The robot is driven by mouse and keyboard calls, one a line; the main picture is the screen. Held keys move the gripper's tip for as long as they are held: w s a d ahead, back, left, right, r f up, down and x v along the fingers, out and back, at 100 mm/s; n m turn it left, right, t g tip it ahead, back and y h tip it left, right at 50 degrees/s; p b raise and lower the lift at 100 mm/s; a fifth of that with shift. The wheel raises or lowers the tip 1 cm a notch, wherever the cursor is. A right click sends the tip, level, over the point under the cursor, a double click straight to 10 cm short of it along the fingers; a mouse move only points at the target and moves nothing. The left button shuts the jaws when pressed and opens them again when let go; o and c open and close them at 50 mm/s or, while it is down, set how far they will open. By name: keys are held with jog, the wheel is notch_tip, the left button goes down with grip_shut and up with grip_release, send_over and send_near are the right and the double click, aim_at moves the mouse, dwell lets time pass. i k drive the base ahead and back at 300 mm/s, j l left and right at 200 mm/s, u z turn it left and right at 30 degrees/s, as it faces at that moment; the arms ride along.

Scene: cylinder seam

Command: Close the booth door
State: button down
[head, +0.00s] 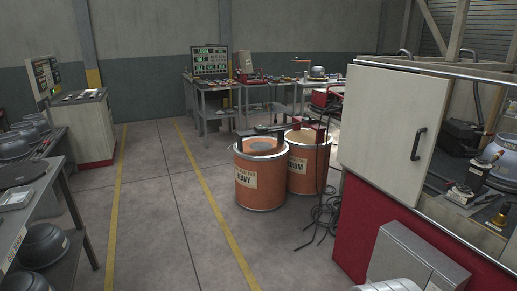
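The booth door (380,120) is a flat cream panel at the right of the head view. A dark vertical bar handle (419,144) is fixed near its right edge. The panel covers the left part of the booth front, below a bright metal rail (440,69). To the right of the panel the booth is open and its inside shows. My gripper is not in view, so its state and its distance from the handle do not show.
The booth's red lower wall (358,225) and a grey box (415,262) stand below the door. Two orange drums (262,190) (300,180) and loose black cables (325,212) are left of the booth. A bench with metal bowls lines the left.

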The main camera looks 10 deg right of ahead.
aim_at(391, 121)
jog(key=i+z, duration=0.1)
jog(key=i, duration=1.45)
jog(key=i+z, duration=0.35)
jog(key=i, duration=0.15)
jog(key=i+z, duration=0.4)
jog(key=i, duration=0.15)
jog(key=i+j+z, duration=0.35)
jog(key=i, duration=0.15)
